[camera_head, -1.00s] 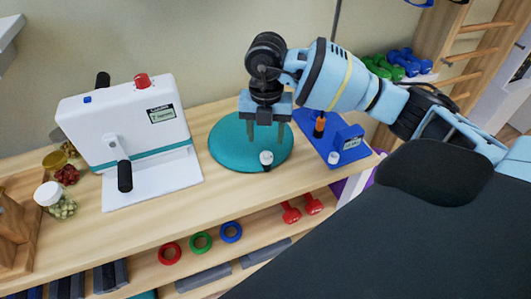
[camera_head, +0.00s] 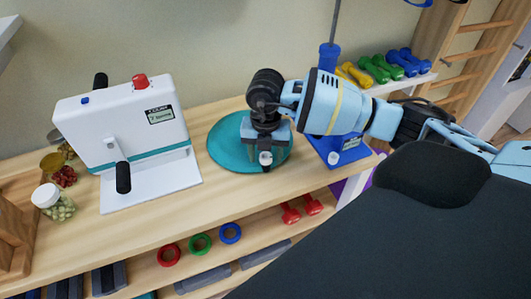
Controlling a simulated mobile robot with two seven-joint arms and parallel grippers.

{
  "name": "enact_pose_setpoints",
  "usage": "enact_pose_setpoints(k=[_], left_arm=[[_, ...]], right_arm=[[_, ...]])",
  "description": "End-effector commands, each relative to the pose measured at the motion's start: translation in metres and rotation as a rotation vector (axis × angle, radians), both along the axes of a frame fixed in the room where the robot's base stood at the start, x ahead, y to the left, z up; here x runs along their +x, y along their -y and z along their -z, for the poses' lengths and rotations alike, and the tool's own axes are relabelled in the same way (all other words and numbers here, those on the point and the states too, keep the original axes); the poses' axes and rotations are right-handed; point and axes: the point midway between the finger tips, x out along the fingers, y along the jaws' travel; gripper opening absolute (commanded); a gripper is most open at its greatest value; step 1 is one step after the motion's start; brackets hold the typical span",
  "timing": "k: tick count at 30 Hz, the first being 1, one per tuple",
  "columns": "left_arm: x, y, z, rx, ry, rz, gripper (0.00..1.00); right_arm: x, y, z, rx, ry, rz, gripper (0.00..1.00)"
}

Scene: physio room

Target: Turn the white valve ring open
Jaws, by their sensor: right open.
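The white valve ring (camera_head: 265,158) sits on a small dark stem at the front edge of the round teal cushion (camera_head: 224,150). My right gripper (camera_head: 265,161) points down over the front of the cushion. Its jaws are open, with one finger to the left and one to the right of the white ring in this view. I cannot tell whether the fingers touch it. The gripper body hides part of the cushion. My left gripper is not in view.
A blue base (camera_head: 350,153) with a small white knob (camera_head: 333,158) stands right of the cushion, partly behind my arm. A white crank machine (camera_head: 120,130) and a lidded jar (camera_head: 54,203) are on the left of the wooden bench (camera_head: 200,215). Dumbbells (camera_head: 380,68) lie behind.

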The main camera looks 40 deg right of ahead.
Motion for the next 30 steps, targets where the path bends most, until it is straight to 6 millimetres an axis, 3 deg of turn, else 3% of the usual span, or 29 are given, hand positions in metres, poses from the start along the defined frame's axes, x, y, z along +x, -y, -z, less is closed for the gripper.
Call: enact_pose_setpoints(k=[6,16,30], left_arm=[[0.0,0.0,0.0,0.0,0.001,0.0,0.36],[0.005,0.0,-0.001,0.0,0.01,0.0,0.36],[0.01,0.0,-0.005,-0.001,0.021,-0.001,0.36]], right_arm=[[0.0,0.0,0.0,0.0,0.0,0.0,0.5],[0.0,0.0,0.0,0.0,0.0,0.0,0.08],[0.0,0.001,-0.001,-0.001,0.001,-0.124,0.08]])
